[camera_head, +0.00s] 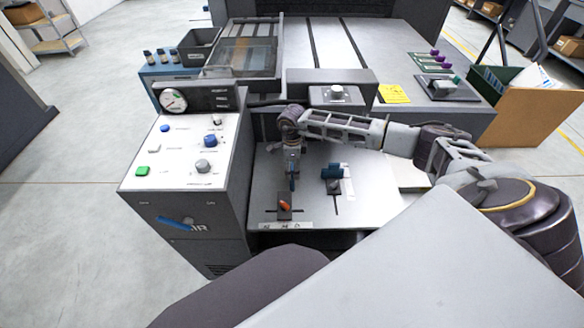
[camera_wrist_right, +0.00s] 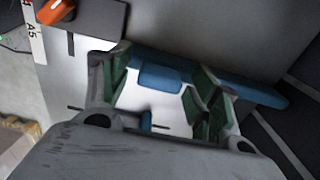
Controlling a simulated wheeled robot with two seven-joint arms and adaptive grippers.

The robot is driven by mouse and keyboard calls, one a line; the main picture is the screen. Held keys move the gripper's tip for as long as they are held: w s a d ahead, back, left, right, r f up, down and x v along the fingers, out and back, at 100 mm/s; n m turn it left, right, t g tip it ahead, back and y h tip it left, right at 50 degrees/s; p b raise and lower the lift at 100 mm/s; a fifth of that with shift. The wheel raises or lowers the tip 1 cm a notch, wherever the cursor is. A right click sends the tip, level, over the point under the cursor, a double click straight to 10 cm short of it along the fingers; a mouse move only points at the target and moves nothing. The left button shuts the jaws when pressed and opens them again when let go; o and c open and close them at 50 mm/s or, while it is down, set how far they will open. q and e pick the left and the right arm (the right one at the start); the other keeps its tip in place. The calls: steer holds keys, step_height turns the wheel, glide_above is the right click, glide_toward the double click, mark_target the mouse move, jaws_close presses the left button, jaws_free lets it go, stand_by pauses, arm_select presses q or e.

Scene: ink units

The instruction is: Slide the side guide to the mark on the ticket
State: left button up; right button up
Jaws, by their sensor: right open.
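The orange pointer (camera_head: 284,206) sits on a small dark block beside a letter scale (camera_head: 286,225) on the grey feed board (camera_head: 310,200). It is also at the top left of the wrist view (camera_wrist_right: 55,11). A blue bar with a raised blue block (camera_wrist_right: 160,78) looks like the side guide; its link to the pointer is not clear. My right gripper (camera_head: 292,183) is open and low over the board. In the wrist view its fingers (camera_wrist_right: 160,90) stand either side of the blue block; contact cannot be told. The yellow ticket (camera_head: 394,93) lies at the back; its writing is unreadable.
A teal part with a grey knob (camera_head: 333,172) stands on the board just right of my gripper. A white control panel (camera_head: 185,150) with buttons and a gauge is at the left.

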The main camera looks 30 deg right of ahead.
arm_select(q)
steer(key=shift+s, duration=0.1)
arm_select(e)
steer(key=shift+f, duration=0.1)
steer(key=shift+c, duration=0.4)
jaws_close()
steer(key=shift+s+d, duration=0.45)
steer(key=shift+d, duration=0.3)
steer(key=shift+s+d, duration=0.4)
steer(key=shift+d, duration=0.25)
steer(key=shift+s+d, duration=0.4)
steer(key=shift+d, duration=0.25)
arm_select(q)
steer(key=shift+s+a+f, duration=0.2)
steer(key=shift+s, duration=0.4)
steer(key=shift+w+r, duration=0.1)
steer(key=shift+w, duration=0.1)
arm_select(e)
steer(key=shift+o, duration=0.4)
jaws_free()
steer(key=shift+s+d, duration=0.1)
steer(key=shift+d, duration=0.05)
arm_select(q)
steer(key=shift+w, duration=0.1)
